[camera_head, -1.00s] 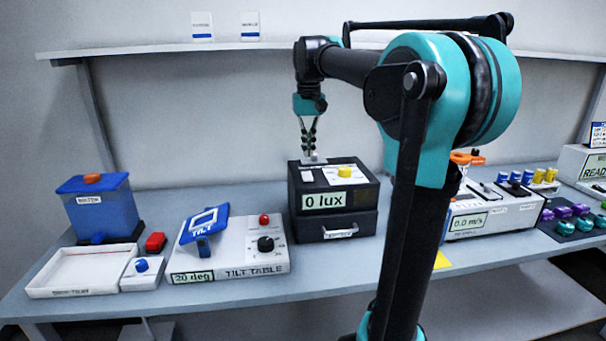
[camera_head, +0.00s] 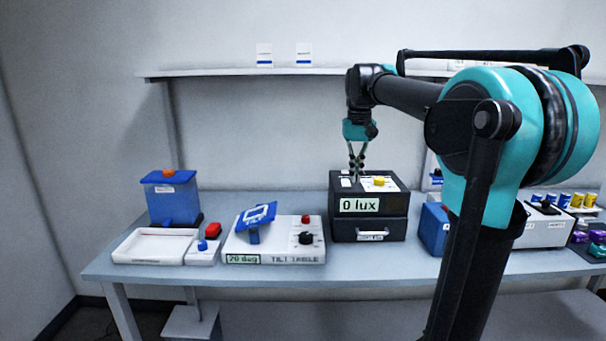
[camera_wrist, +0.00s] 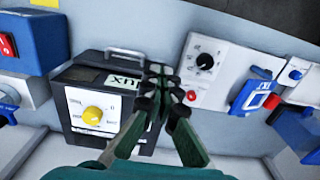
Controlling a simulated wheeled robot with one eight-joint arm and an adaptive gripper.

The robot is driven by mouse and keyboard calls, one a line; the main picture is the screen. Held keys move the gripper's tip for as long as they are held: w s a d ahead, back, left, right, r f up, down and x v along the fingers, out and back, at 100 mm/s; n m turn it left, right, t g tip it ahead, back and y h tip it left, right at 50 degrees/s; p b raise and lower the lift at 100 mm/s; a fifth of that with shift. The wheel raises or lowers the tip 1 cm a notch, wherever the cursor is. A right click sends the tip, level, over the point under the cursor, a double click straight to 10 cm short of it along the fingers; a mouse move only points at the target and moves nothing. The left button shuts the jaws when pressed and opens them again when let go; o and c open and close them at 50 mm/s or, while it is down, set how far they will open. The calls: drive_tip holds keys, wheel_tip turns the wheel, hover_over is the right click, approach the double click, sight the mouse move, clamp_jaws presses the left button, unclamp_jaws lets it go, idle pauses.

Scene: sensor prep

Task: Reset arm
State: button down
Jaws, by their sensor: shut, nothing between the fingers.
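My gripper (camera_head: 356,170) points down just above the left part of the top of the black lux box (camera_head: 368,230) in the head view. Its fingers are shut with nothing between them. I cannot tell from the head view whether the fingertips touch the box. In the wrist view, my gripper (camera_wrist: 160,75) shows with its fingertips together, in front of the black box (camera_wrist: 85,125). The box has a yellow knob (camera_wrist: 93,114) and a display reading 0 lux in the head view.
The tilt table (camera_head: 275,246) with its tilted blue plate (camera_head: 262,214) stands left of the box. A white tray (camera_head: 152,246) and a blue bin (camera_head: 172,203) are at the far left. A blue box (camera_head: 433,229) and a white device (camera_head: 545,228) stand right, partly behind my arm.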

drive_tip(key=s+d+f+t, duration=0.2)
drive_tip(key=s+f, duration=0.9)
drive_tip(key=f, duration=0.5)
drive_tip(key=s+d+f+t, duration=0.2)
drive_tip(key=s+f, duration=0.9)
drive_tip(key=f, duration=0.6)
drive_tip(key=shift+s, duration=0.2)
drive_tip(key=shift+r, duration=0.1)
